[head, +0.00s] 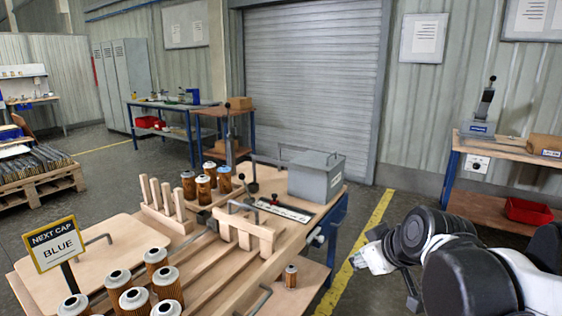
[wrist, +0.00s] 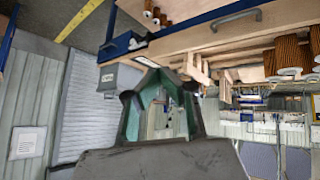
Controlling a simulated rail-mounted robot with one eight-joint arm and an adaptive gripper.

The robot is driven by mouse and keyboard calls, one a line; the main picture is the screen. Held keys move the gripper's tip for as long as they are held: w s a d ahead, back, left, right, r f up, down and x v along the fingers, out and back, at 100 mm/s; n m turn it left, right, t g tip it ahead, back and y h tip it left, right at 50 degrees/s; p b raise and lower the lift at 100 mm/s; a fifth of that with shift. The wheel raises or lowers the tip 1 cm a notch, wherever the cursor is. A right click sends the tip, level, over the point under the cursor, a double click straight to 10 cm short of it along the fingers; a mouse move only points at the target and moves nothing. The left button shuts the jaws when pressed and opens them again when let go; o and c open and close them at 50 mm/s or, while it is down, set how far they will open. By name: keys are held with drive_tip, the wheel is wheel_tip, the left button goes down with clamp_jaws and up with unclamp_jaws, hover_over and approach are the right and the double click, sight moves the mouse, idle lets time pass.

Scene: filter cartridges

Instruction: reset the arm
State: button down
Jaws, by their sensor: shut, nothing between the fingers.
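My arm (head: 450,255) is at the right of the head view, folded beside the workbench and clear of it. My gripper (wrist: 162,88) shows in the middle of the wrist view, with dark fingers and green inner faces. It is shut and empty, and touches nothing I can see. The wrist view looks upside down, with the bench edge (wrist: 190,40) beyond the gripper. Brown filter cartridges (head: 168,284) with light tops stand at the front left of the bench. More cartridges (head: 203,189) stand behind the wooden pegs.
A small cartridge (head: 290,277) stands on a lower board. A side table (head: 500,147) with a red bin (head: 528,210) stands at the right. Floor around the yellow line (head: 360,245) is open.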

drive_tip(key=s+d+m+h+p, duration=0.1)
drive_tip(key=s+m, duration=0.2)
drive_tip(key=s, duration=0.4)
drive_tip(key=s+d+m+g+h+p, duration=0.1)
drive_tip(key=s+d+m, duration=0.1)
drive_tip(key=s, duration=0.6)
drive_tip(key=shift+m, duration=0.6)
drive_tip(key=shift+s+d, duration=0.1)
